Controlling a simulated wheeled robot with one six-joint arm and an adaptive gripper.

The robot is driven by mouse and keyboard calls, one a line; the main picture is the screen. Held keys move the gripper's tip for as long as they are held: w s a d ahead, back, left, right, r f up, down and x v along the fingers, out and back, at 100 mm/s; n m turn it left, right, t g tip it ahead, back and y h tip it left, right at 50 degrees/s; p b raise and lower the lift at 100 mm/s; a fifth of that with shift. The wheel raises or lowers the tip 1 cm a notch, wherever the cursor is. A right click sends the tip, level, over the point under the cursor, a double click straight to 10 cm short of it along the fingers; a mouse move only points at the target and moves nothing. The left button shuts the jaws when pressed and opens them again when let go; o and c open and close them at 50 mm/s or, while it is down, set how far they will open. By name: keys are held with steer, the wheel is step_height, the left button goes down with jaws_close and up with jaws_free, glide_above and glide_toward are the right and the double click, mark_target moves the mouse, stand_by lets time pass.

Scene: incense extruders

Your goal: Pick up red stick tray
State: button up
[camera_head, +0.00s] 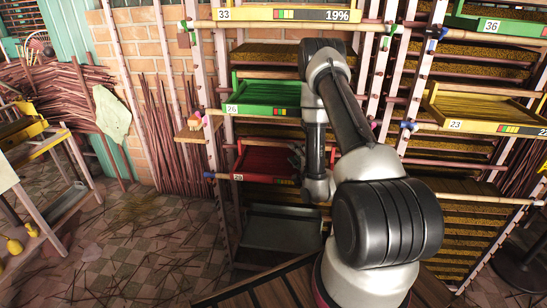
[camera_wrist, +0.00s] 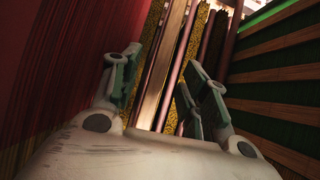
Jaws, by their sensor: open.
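The red stick tray (camera_head: 265,163) sits on a rack level below the green tray, left of my arm. Its right end is partly hidden by my arm. In the wrist view a dark red surface with fine lines (camera_wrist: 50,65) fills the left side and looks like this tray. My gripper (camera_wrist: 162,82) is open, its two fingers apart, with the red surface close to its left finger. I see nothing held between the fingers. In the head view the gripper is mostly hidden, low beside the tray's right end.
A green tray (camera_head: 267,95) is above the red one, and a dark grey tray (camera_head: 283,228) below it. A yellow tray (camera_head: 485,107) is at the right. Pale rack posts (camera_head: 222,130) stand close by. Brown slats (camera_wrist: 275,75) flank the gripper's right side.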

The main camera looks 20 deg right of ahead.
mark_target(286, 146)
steer(key=shift+w, duration=0.1)
steer(key=w, duration=0.7)
steer(key=shift+w+a, duration=0.25)
steer(key=shift+r, duration=0.1)
jaws_close()
